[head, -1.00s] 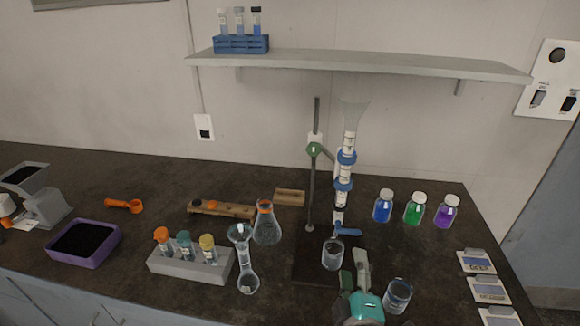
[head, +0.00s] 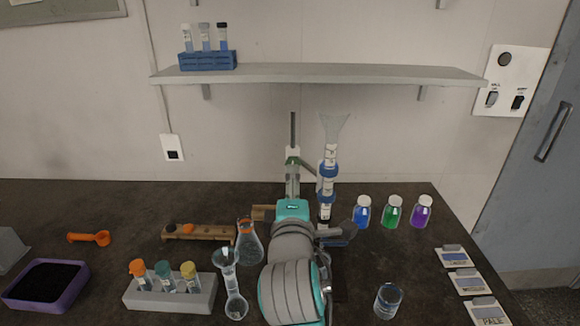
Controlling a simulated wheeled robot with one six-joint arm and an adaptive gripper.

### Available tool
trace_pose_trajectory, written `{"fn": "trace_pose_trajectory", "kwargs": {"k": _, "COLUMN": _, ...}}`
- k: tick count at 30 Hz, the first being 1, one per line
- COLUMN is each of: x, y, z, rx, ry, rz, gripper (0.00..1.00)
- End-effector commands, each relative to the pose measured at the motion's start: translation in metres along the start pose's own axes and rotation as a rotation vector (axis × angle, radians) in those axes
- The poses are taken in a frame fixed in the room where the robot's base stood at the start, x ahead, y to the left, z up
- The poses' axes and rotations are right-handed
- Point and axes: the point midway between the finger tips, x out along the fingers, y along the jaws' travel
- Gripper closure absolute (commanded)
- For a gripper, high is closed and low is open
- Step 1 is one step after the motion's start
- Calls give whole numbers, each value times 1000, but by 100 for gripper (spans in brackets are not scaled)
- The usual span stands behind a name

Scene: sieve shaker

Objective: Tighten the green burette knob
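The burette (head: 327,176) stands upright with blue rings and a clear funnel (head: 333,130) on top. Its stand rod (head: 293,126) rises just left of it. The green knob (head: 291,163) is on the clamp at the rod, and only a small part of it shows. My gripper (head: 292,178) is in front of the rod at about the knob's height, seen from behind. My teal and grey wrist and arm cover the lower stand and burette. The fingertips are small and partly hidden. I cannot tell whether they touch the knob or how far they are apart.
A flask (head: 249,243), a round-bottomed glass (head: 230,275) and a vial rack (head: 171,292) stand left of my arm. A beaker (head: 388,300) and three coloured bottles (head: 392,212) stand right. A shelf (head: 320,75) hangs above the burette.

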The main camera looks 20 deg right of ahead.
Motion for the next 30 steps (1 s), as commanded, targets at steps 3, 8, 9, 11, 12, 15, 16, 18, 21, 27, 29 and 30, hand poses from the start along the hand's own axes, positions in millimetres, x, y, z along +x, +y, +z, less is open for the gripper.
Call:
{"fn": "trace_pose_trajectory", "kwargs": {"k": 3, "x": 23, "y": 0, "z": 1, "rx": 0, "ry": -3, "rz": -1, "gripper": 38}}
{"fn": "trace_pose_trajectory", "kwargs": {"k": 8, "x": 50, "y": 0, "z": 1, "rx": 1, "ry": -2, "rz": 0, "gripper": 38}}
{"fn": "trace_pose_trajectory", "kwargs": {"k": 9, "x": 56, "y": 0, "z": 1, "rx": 1, "ry": -2, "rz": 0, "gripper": 38}}
{"fn": "trace_pose_trajectory", "kwargs": {"k": 11, "x": 64, "y": 0, "z": 1, "rx": 1, "ry": -1, "rz": -1, "gripper": 38}}
{"fn": "trace_pose_trajectory", "kwargs": {"k": 12, "x": 68, "y": 0, "z": 0, "rx": 1, "ry": -1, "rz": -1, "gripper": 38}}
{"fn": "trace_pose_trajectory", "kwargs": {"k": 15, "x": 76, "y": 0, "z": 0, "rx": 2, "ry": 0, "rz": 1, "gripper": 38}}
{"fn": "trace_pose_trajectory", "kwargs": {"k": 16, "x": 78, "y": 0, "z": 0, "rx": 2, "ry": 0, "rz": 1, "gripper": 38}}
{"fn": "trace_pose_trajectory", "kwargs": {"k": 18, "x": 80, "y": 0, "z": 0, "rx": 2, "ry": 0, "rz": 0, "gripper": 38}}
{"fn": "trace_pose_trajectory", "kwargs": {"k": 21, "x": 82, "y": 0, "z": 0, "rx": 2, "ry": 0, "rz": 0, "gripper": 38}}
{"fn": "trace_pose_trajectory", "kwargs": {"k": 27, "x": 81, "y": 0, "z": 0, "rx": 2, "ry": 0, "rz": 0, "gripper": 41}}
{"fn": "trace_pose_trajectory", "kwargs": {"k": 29, "x": 81, "y": 0, "z": 0, "rx": 2, "ry": 0, "rz": 0, "gripper": 56}}
{"fn": "trace_pose_trajectory", "kwargs": {"k": 30, "x": 81, "y": 0, "z": 0, "rx": 1, "ry": 1, "rz": 0, "gripper": 66}}
